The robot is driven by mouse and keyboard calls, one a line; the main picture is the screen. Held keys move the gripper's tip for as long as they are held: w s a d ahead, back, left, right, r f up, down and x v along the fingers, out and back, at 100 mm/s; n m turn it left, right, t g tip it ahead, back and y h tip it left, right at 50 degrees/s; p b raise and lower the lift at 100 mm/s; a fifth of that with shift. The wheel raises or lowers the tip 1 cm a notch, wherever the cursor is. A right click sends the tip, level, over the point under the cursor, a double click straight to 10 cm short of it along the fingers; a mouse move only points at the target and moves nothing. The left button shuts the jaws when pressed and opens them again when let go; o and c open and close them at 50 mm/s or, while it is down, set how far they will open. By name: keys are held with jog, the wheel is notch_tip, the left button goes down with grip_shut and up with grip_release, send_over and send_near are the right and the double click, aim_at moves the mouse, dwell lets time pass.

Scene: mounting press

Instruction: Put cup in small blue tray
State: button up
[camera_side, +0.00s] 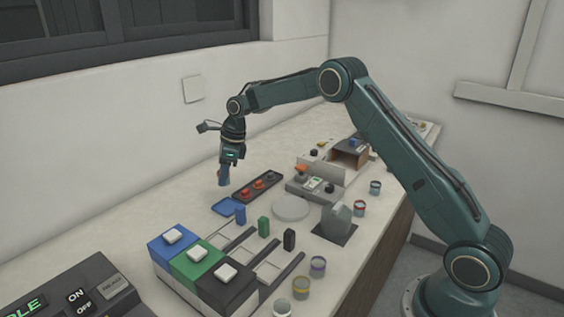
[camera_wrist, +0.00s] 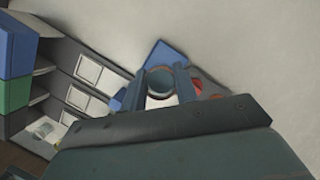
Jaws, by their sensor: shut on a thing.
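My gripper (camera_side: 223,178) points down above the back of the bench. In the wrist view its fingers (camera_wrist: 160,88) are shut on a cup (camera_wrist: 159,78), one finger on each side. The cup looks grey with a round open top, and its lower part is hidden. In the side view the fingers largely hide the cup. The small blue tray (camera_side: 227,207) lies flat on the bench below my gripper. It also shows in the wrist view (camera_wrist: 166,54), partly behind the cup and fingers. The cup appears above the tray, apart from it.
A dark tray with red parts (camera_side: 257,186) lies right beside the blue tray. A blue block (camera_side: 240,214) stands close in front. Blue, green and black button boxes (camera_side: 197,258) stand nearer. A round grey disc (camera_side: 290,208) and several other cups (camera_side: 359,208) are to the right.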

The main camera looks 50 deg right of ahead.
aim_at(224, 208)
jog(key=shift+f, duration=4.15)
jog(key=shift+f, duration=0.1)
jog(key=o, duration=0.9)
jog(key=shift+o, duration=0.2)
jog(key=v, duration=1.2)
